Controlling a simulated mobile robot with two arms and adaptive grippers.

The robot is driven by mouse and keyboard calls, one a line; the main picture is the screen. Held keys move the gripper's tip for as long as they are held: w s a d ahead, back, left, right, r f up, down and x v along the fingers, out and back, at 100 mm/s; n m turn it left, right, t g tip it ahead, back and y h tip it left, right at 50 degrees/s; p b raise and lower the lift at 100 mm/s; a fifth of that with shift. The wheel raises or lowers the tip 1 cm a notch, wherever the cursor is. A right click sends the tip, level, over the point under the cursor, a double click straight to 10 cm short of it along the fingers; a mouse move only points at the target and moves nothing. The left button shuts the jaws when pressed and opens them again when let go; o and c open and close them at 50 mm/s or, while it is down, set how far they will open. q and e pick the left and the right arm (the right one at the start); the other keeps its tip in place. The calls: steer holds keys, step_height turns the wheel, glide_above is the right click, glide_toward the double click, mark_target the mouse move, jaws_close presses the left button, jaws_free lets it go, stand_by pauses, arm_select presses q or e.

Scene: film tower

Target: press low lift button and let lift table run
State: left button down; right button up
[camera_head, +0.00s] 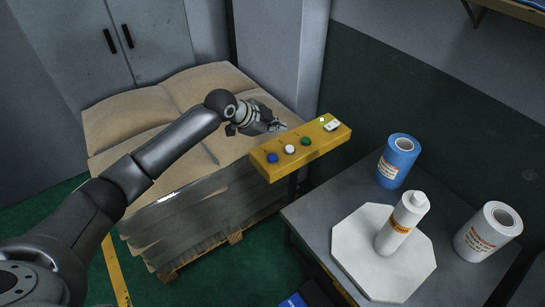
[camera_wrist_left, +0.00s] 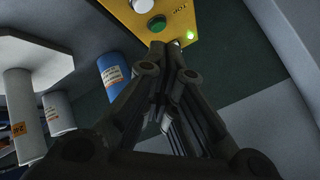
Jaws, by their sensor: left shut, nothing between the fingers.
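A yellow button box (camera_head: 300,147) stands on a post beside the grey table. It carries a blue button (camera_head: 272,158), a white button (camera_head: 290,149), a green button (camera_head: 305,141), a lit green lamp (camera_head: 322,119) and a white part (camera_head: 331,126). Which button is the low one cannot be read. My left gripper (camera_head: 279,128) is shut and empty, just behind the box. In the left wrist view its fingertips (camera_wrist_left: 172,48) appear near the green button (camera_wrist_left: 157,24) and lamp (camera_wrist_left: 190,35); contact cannot be told. A white octagonal plate (camera_head: 352,254) lies on the grey table.
A white bottle-shaped roll (camera_head: 397,232) stands on the plate. A blue roll (camera_head: 398,160) and a white roll (camera_head: 487,231) stand on the grey table (camera_head: 312,211). A pallet of stacked brown sacks (camera_head: 150,115) is behind my left arm. Green floor shows at lower left.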

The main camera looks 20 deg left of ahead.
arm_select(q)
steer(key=b, duration=0.6)
glide_above(275, 158)
step_height(275, 158, down, 8)
steer(key=shift+r, duration=0.2)
steer(key=shift+f, duration=0.45)
stand_by(0.5)
steer(key=shift+f+b, duration=0.3)
steer(key=shift+f, duration=0.1)
